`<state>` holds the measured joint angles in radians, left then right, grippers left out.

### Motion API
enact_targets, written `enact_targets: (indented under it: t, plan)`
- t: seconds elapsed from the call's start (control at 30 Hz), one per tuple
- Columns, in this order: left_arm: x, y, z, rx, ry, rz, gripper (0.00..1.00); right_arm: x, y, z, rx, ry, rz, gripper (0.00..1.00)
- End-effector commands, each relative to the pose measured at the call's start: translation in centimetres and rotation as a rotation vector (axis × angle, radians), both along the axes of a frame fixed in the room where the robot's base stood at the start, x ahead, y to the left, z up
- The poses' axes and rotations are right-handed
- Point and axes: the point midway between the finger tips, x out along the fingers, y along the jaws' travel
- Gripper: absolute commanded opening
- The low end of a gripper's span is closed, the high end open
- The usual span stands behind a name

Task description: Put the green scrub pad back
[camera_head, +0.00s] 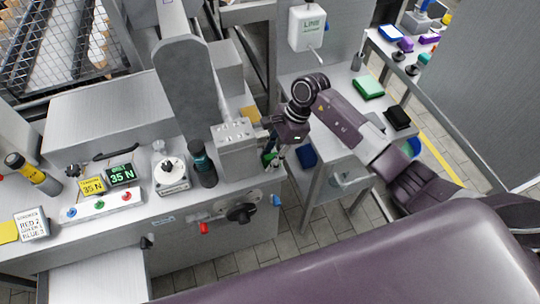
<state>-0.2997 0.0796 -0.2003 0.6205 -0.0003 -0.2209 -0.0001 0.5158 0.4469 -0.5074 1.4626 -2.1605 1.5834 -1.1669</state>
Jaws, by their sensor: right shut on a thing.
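My right gripper (274,153) is at the right side of the grey metal block on the machine bench, shut on a small green thing. This green thing, which looks like the green scrub pad (270,159), shows only in part between the fingers and the block. I cannot tell whether it touches the block. My left gripper is not in view.
A blue item (307,156) is just right of my right gripper, and a black block (397,118) lies on the side table. A dark bottle (203,165), a dial device (171,172) and a button panel (104,206) stand on the bench. A white dispenser (307,28) hangs behind.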

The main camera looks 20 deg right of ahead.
Motion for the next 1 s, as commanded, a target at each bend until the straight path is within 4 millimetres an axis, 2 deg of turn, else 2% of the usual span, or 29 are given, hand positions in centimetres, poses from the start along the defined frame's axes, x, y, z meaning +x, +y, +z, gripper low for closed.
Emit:
enact_targets:
  t: [0.4,0.43,0.6,1.0]
  plan:
    - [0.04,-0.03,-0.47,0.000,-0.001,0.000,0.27,0.05,-0.04,-0.71,-0.001,-0.002,0.000,0.09]
    - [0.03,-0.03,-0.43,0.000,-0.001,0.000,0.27,0.05,-0.02,-0.67,0.000,-0.001,0.001,0.29]
    - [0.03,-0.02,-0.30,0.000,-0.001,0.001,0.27,0.04,-0.01,-0.55,0.000,-0.001,0.001,0.46]
    - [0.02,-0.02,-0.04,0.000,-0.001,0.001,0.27,0.15,-0.27,0.16,-0.002,-0.004,-0.001,0.46]
